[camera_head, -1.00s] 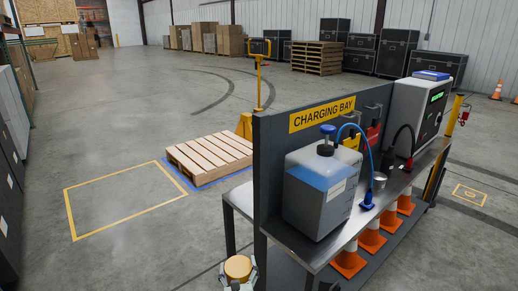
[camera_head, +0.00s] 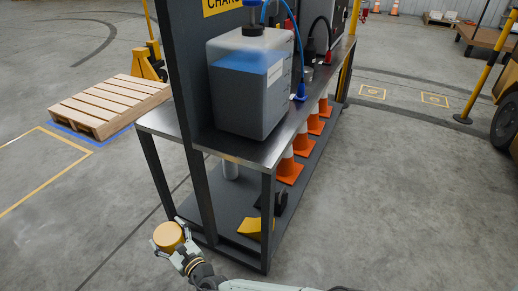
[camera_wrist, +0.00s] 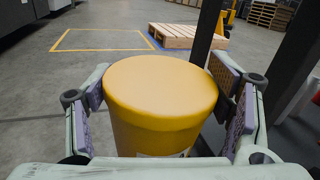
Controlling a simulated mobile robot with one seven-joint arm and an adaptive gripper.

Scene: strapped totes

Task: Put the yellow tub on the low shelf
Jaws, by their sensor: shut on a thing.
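The yellow tub (camera_head: 168,236) is round with a flat lid. My gripper (camera_head: 177,248) is shut on it at the lower left of the head view, beside the near left legs of the charging bench. In the wrist view the tub (camera_wrist: 161,100) stands upright between the two finger pads, which press on its sides. The low shelf (camera_head: 226,197) is the dark board near the floor under the bench. The tub is outside the shelf, to its left. The tub's lower part is hidden in the wrist view.
On the low shelf are several orange cones (camera_head: 289,168), a yellow wedge-like thing (camera_head: 250,227) and a dark object (camera_head: 272,203). The shelf's near left part is bare. Bench legs (camera_head: 267,225) stand at its corners. A bluish container (camera_head: 248,85) stands on the worktop (camera_head: 238,150). A pallet (camera_head: 108,105) lies left.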

